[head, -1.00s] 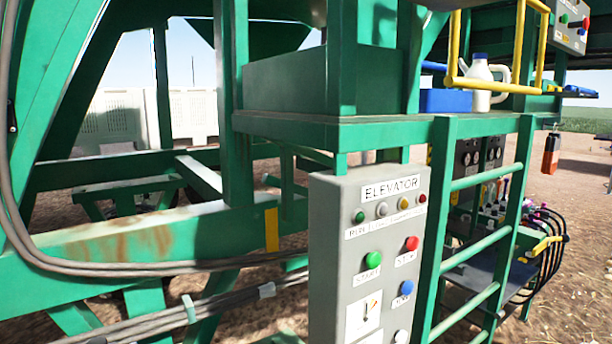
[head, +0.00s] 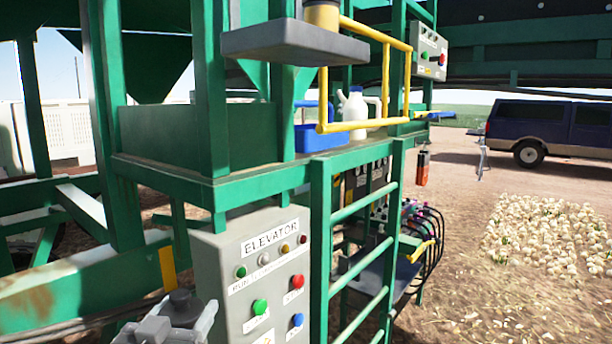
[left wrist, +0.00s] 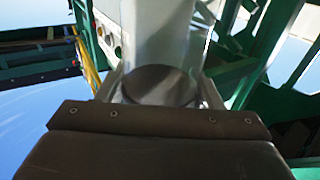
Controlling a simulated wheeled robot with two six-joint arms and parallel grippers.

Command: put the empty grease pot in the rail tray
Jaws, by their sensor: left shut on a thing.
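My left gripper (head: 183,318) is at the bottom left of the head view, in front of the control box. It is shut on a dark grey round thing, which I take to be the grease pot (head: 182,304); the pot's dark round end (left wrist: 160,86) shows between the fingers in the left wrist view. Its inside cannot be seen. A blue tray (head: 312,142) stands on the green deck behind the yellow rail (head: 350,125), beside a white jug (head: 357,112). A smaller flat blue thing (head: 436,115) sits farther right; I cannot tell which is the rail tray. My right gripper is not in view.
The elevator control box (head: 252,282) stands close to my left gripper. A green ladder (head: 357,207) rises to its right. A grey shelf (head: 285,43) with a tan and yellow pot (head: 322,16) juts out above the deck. Open ground lies at the right.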

